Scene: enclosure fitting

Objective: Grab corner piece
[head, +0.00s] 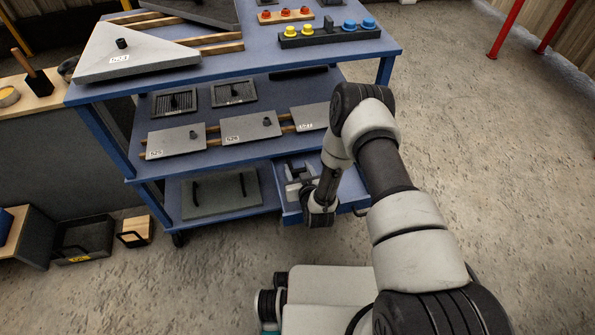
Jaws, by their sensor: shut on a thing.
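A blue pull-out tray (347,190) sticks out low at the right of the blue cart. Small dark grey pieces, which look like corner pieces (309,168), show in its back part. My gripper (293,190) is down at the left side of the tray, shut on a small piece that I take to be a corner piece. My own wrist and hand hide most of the held piece, so its shape and whether it still touches the tray cannot be told.
The cart's middle shelf (270,150) holds flat grey panels and two vented plates. A large triangular panel (135,52) and racks of coloured knobs are on the cart top (260,50). A grey panel (220,193) lies on the bottom shelf. Concrete floor at right is clear.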

